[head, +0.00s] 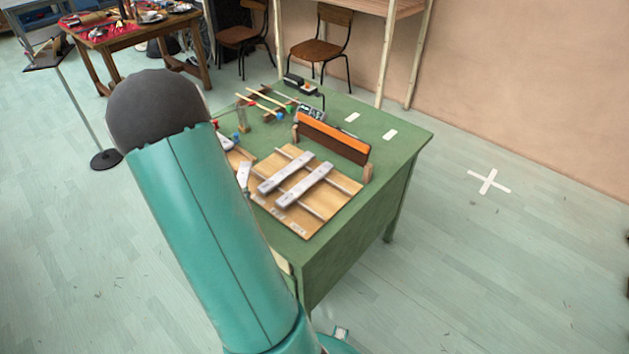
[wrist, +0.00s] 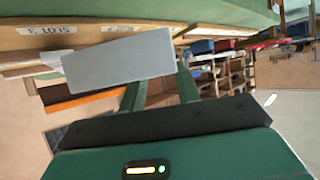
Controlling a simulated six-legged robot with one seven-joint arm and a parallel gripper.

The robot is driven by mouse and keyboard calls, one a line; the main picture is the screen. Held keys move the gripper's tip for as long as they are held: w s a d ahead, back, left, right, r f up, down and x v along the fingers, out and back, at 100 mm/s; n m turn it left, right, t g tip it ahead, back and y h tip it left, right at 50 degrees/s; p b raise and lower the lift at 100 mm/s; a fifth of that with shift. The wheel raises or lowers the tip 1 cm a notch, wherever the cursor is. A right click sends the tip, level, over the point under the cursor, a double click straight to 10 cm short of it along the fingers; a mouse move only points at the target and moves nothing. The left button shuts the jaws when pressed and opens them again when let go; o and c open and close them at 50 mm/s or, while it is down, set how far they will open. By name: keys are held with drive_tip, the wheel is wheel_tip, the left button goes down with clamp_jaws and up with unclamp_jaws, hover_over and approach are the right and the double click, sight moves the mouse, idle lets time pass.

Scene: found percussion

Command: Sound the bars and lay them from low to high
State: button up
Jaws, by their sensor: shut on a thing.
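A wooden board (head: 330,212) with rails lies on the green table (head: 405,130). Two grey metal bars (head: 286,172) (head: 304,185) lie side by side across its rails. Another light grey piece (head: 244,174) shows at the board's left, partly behind my arm; I cannot tell whether it is the held bar. In the wrist view my gripper (wrist: 161,84) is shut on a grey bar (wrist: 118,60), near a wooden edge with an upside-down "SLOT 3" label (wrist: 45,29). My gripper is hidden behind my arm in the head view.
A dark panel with an orange top (head: 335,137) stands behind the board. Mallets (head: 266,101) with coloured heads lie beyond it, near a black device (head: 300,84). The table's right rear corner is mostly clear. Chairs (head: 320,50) stand behind.

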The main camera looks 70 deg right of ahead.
drive_tip(key=s+d+m+g, duration=0.1)
drive_tip(key=s+d, duration=0.1)
drive_tip(key=s, duration=0.2)
drive_tip(key=s+d+r+m+g, duration=0.1)
drive_tip(key=s+d+m+g, duration=0.1)
drive_tip(key=s, duration=0.2)
drive_tip(key=s+d+r+m+g, duration=0.1)
drive_tip(key=s+d+g, duration=0.1)
drive_tip(key=s, duration=0.3)
drive_tip(key=shift+d+m+h, duration=0.4)
drive_tip(key=s+d+r+m+g+y, duration=0.1)
drive_tip(key=s+d+m+g, duration=0.1)
drive_tip(key=s, duration=0.7)
drive_tip(key=shift+s+d+m+g, duration=0.15)
drive_tip(key=shift+s+m+g, duration=0.25)
drive_tip(key=shift+m+g, duration=0.35)
drive_tip(key=shift+f, duration=3.05)
drive_tip(key=shift+f, duration=0.35)
drive_tip(key=o, duration=1.2)
drive_tip(key=shift+w, duration=0.1)
